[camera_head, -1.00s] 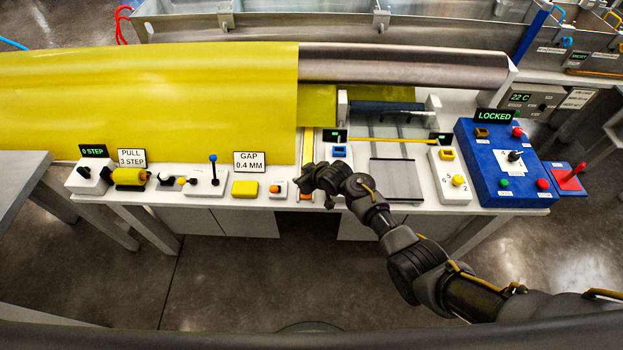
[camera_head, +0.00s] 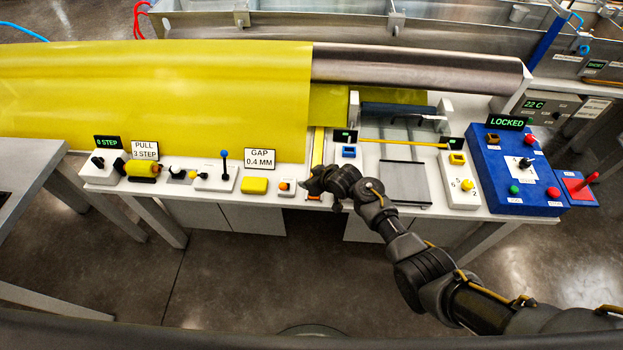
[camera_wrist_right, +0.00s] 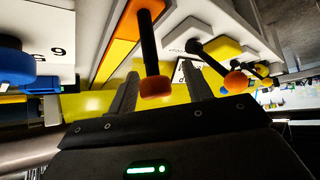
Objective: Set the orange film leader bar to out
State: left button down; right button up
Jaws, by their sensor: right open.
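The orange film leader bar (camera_head: 314,197) shows at the front end of a yellow strip, partly hidden by my right gripper (camera_head: 308,182). In the right wrist view the orange bar (camera_wrist_right: 140,18) carries a black stem with an orange knob (camera_wrist_right: 156,88). My right gripper (camera_wrist_right: 159,70) is open, with one finger on each side of the stem in that picture. Contact cannot be told. My left gripper does not show.
A white box with an orange-knobbed lever (camera_head: 285,185) stands just left of the bar; its knob (camera_wrist_right: 237,82) is near in the wrist view. A yellow block (camera_head: 254,185) lies further left.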

jog(key=shift+r, duration=0.1)
jog(key=p+v, duration=0.1)
jog(key=v, duration=0.9)
jog(key=shift+s+d+r, duration=0.2)
jog(key=shift+s+d, duration=0.05)
jog(key=s+d+f+m+g+h+b, duration=0.1)
jog(key=s+d+f+m, duration=0.15)
jog(key=s+f, duration=0.6)
jog(key=s+d+f+m+g+b, duration=0.1)
jog(key=s+d+f, duration=0.3)
jog(key=f, duration=0.9)
jog(key=s+d+f+m+g+h+b, duration=0.1)
jog(key=s+d+f, duration=0.3)
jog(key=s+f, duration=0.5)
jog(key=s+d+f+g+h+b, duration=0.1)
jog(key=s+d+f, duration=0.3)
jog(key=s, duration=0.5)
jog(key=s+d+f+m+h, duration=0.1)
jog(key=s+d+f, duration=0.4)
jog(key=s, duration=0.5)
jog(key=s+d+f+g+h+b, duration=0.1)
jog(key=s+d+f+h, duration=0.1)
jog(key=s+d+f, duration=0.2)
jog(key=s+f, duration=0.3)
jog(key=s, duration=0.2)
jog(key=shift+s+d+g+b, duration=0.3)
jog(key=shift+s+b, duration=0.05)
jog(key=shift+s, duration=0.05)
jog(key=shift+m, duration=0.25)
